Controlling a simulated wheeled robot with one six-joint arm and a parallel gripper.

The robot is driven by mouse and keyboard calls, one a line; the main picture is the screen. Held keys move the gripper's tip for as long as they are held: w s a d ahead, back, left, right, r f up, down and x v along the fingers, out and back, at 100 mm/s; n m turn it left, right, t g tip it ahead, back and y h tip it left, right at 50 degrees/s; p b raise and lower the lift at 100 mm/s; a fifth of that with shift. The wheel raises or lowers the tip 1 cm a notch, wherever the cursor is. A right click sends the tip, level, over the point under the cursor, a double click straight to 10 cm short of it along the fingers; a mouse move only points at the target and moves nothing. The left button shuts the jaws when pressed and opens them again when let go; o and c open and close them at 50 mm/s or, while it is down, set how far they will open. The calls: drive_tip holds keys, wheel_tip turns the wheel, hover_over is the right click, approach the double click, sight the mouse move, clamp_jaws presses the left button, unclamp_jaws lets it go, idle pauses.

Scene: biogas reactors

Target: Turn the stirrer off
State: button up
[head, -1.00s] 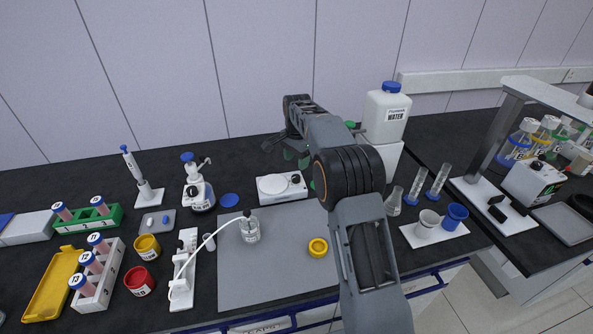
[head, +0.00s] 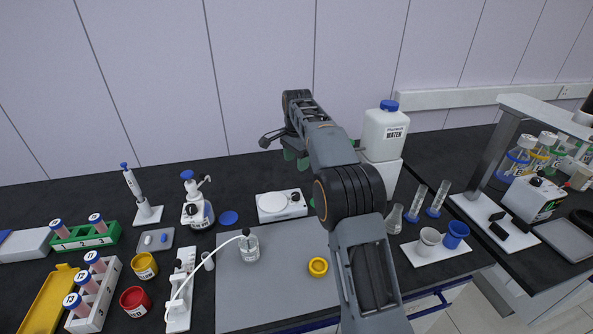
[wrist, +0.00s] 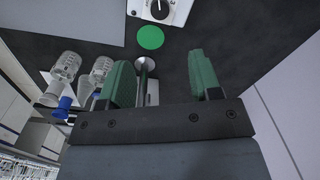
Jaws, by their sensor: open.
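The stirrer (head: 270,213) is a small white unit with a pale round plate and a black knob (head: 295,197) on its right side. It stands on the dark bench behind the grey mat. In the wrist view the knob (wrist: 159,9) shows at the top edge, with the rest of the stirrer cut off. My gripper (wrist: 160,72) is open and empty, its two green fingers well apart. In the head view my gripper (head: 297,159) is above and behind the stirrer, apart from it, partly hidden by my arm.
A green disc (wrist: 150,38) lies between stirrer and gripper in the wrist view. A water container (head: 385,135) and glass cylinders (head: 440,197) stand right of my arm. A bottle with tube (head: 249,246) and yellow ring (head: 318,267) sit on the grey mat (head: 270,285).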

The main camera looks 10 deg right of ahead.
sight(295, 194)
wheel_tip(295, 194, down, 14)
drive_tip(key=m+b, duration=0.2)
drive_tip(key=b, duration=0.1)
drive_tip(key=shift+w+a+m, duration=0.1)
drive_tip(key=shift+a+m, duration=0.05)
drive_tip(key=shift+m, duration=0.15)
idle(0.4)
